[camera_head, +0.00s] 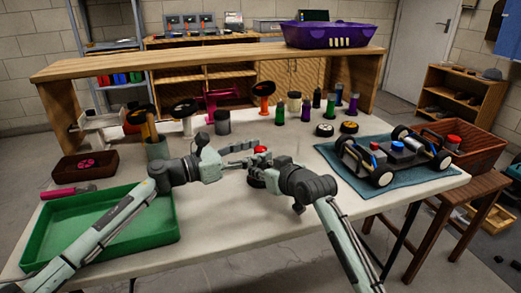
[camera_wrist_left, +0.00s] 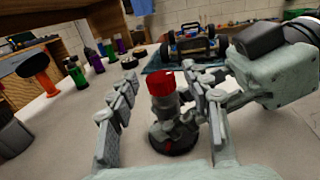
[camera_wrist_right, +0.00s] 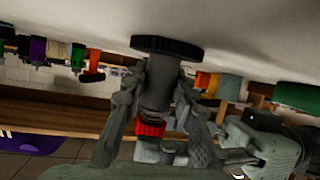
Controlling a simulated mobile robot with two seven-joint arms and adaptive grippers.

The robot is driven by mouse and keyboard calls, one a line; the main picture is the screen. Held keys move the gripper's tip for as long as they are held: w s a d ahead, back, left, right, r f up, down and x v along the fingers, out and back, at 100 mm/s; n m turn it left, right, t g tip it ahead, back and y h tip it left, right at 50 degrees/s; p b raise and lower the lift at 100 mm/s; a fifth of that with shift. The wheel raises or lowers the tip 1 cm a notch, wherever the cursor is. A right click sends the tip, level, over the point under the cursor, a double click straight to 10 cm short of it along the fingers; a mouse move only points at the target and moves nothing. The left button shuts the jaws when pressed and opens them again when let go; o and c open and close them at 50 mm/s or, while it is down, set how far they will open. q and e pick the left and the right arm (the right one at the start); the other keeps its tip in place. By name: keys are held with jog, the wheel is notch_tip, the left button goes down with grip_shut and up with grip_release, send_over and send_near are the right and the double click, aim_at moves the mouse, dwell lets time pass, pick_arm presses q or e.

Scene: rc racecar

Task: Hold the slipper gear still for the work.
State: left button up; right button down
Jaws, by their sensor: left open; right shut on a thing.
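The slipper gear has a dark disc at the bottom, a grey shaft and a red top. It stands upright on the white table, its red top (camera_head: 260,149) showing between my grippers in the head view. My right gripper (camera_wrist_right: 158,95) is shut on the grey shaft, above the dark disc (camera_wrist_right: 167,47). My left gripper (camera_wrist_left: 165,85) is open, with one finger on each side of the red top (camera_wrist_left: 161,84) in the left wrist view; I cannot tell whether they touch it. In the head view, the grippers partly hide the gear.
The RC car (camera_head: 393,153) sits on a blue mat (camera_head: 345,172) at the right. A green tray (camera_head: 165,232) lies at the front left. Several bottles and two small wheels (camera_head: 324,130) stand behind. The table front is clear.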

pick_arm(q)
jog(key=shift+x, duration=0.8)
jog(key=shift+s, duration=0.1)
jog(key=shift+c, duration=0.6)
grip_shut()
jog(key=shift+g, duration=0.3)
jog(key=shift+w+f+m+g+h, duration=0.1)
jog(key=shift+m+g+h, duration=0.45)
jog(key=shift+m+g, duration=1.05)
jog(key=shift+w+f+m+g+h, duration=0.1)
jog(key=shift+m+g+h, duration=0.45)
jog(key=shift+m+g, duration=1.05)
jog(key=shift+s+r+g, duration=0.1)
jog(key=shift+s+g, duration=0.05)
jog(key=shift+g, duration=0.85)
